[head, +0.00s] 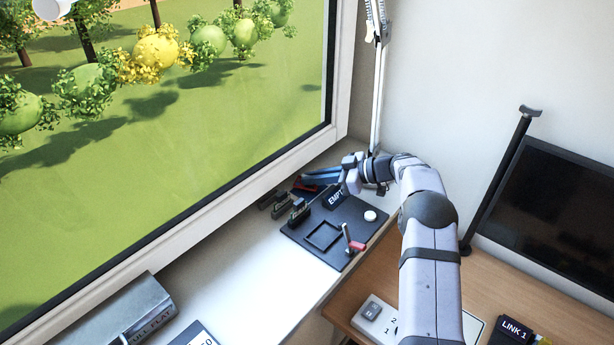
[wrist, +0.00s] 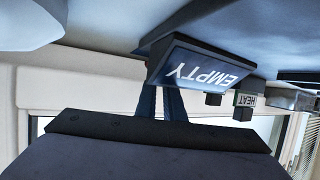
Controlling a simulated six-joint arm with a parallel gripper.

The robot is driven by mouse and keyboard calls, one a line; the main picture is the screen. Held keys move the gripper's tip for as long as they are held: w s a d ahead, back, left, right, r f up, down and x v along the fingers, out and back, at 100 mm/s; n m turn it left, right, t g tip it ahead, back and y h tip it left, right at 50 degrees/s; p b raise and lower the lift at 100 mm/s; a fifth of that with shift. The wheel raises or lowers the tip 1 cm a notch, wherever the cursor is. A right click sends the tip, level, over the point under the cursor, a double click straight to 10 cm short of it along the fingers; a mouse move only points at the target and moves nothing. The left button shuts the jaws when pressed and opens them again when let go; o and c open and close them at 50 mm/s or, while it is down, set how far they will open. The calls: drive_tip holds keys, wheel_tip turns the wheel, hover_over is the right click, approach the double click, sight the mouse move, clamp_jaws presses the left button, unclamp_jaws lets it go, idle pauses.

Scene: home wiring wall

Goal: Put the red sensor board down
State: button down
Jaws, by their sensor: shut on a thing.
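My gripper (head: 347,174) is low over the back of the window sill, at the rear of a black board. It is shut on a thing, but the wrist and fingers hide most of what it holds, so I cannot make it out. A thin red strip (head: 320,174) with dark blue parts shows just left of the gripper; I cannot tell whether it is the red sensor board or whether it is held. A dark sign reading EMPTY (head: 338,195) stands on the black board, close below my gripper. In the wrist view the sign (wrist: 200,68) appears upside down and very near.
The black board (head: 295,232) carries a square recess, a white round knob (head: 370,215) and a lever with a red end (head: 357,246). Several small dark blocks (head: 298,211) stand at its left. The window frame (head: 270,170) is close behind.

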sight(299, 179)
drive_tip(key=shift+w+a+p, duration=0.55)
drive_tip(key=shift+w+a, duration=0.4)
drive_tip(key=shift+a, duration=0.05)
drive_tip(key=shift+d+f, duration=0.1)
drive_tip(key=shift+f, duration=0.5)
drive_tip(key=shift+f, duration=0.1)
drive_tip(key=shift+s+f, duration=0.1)
drive_tip(key=c, duration=1.9)
unclamp_jaws()
drive_tip(key=shift+o, duration=0.2)
drive_tip(key=shift+r+p, duration=0.2)
drive_tip(key=shift+p, duration=0.1)
drive_tip(key=b+v, duration=0.3)
drive_tip(key=v, duration=0.9)
